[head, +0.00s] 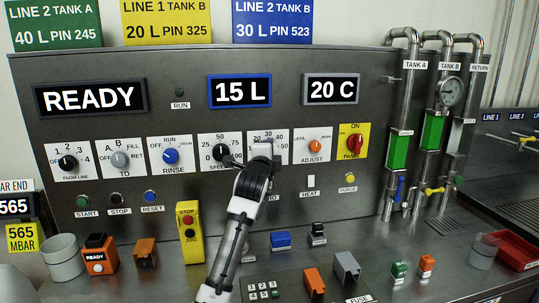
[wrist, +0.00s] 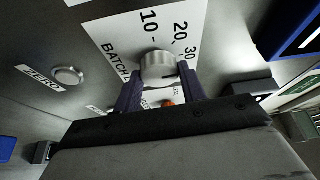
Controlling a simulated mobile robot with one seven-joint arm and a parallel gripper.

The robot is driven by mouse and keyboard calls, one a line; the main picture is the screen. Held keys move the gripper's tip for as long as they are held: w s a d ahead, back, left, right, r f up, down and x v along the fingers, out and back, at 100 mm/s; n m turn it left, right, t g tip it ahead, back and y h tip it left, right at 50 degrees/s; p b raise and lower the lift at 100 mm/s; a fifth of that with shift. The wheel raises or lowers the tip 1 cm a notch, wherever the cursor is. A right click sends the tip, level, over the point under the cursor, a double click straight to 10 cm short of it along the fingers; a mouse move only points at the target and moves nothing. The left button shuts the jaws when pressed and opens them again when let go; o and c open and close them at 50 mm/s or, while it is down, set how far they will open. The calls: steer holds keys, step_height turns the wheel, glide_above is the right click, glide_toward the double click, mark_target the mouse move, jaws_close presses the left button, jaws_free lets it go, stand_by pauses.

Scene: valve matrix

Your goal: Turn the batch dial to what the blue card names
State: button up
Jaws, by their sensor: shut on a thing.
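The batch dial (wrist: 160,65) is a silver round knob on a white plate, with 10, 20 and 30 readable in the wrist view. My gripper (wrist: 160,86) is shut on it, one dark finger on each side. The knob's pointer mark is not clear. In the head view my gripper (head: 262,158) covers most of the dial's plate (head: 282,137). The blue card (head: 272,21) stands above the panel and reads LINE 2 TANK B, 30 L, PIN 523. The blue-framed display (head: 240,91) reads 15 L.
The speed dial (head: 221,152) is close left of my gripper, and the adjust dial (head: 315,146) is to its right. A ZERO button (wrist: 68,76) shows in the wrist view. Green (head: 54,24) and yellow (head: 166,22) cards stand beside the blue one. Small boxes clutter the counter below.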

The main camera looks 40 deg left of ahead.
steer(key=shift+m, duration=0.4)
steer(key=o, duration=1)
steer(key=b+v, duration=0.4)
steer(key=v, duration=0.9)
steer(key=shift+s+d+b, duration=0.2)
steer(key=shift+s+b, duration=0.15)
steer(key=shift+b, duration=0.05)
steer(key=shift+r, duration=0.1)
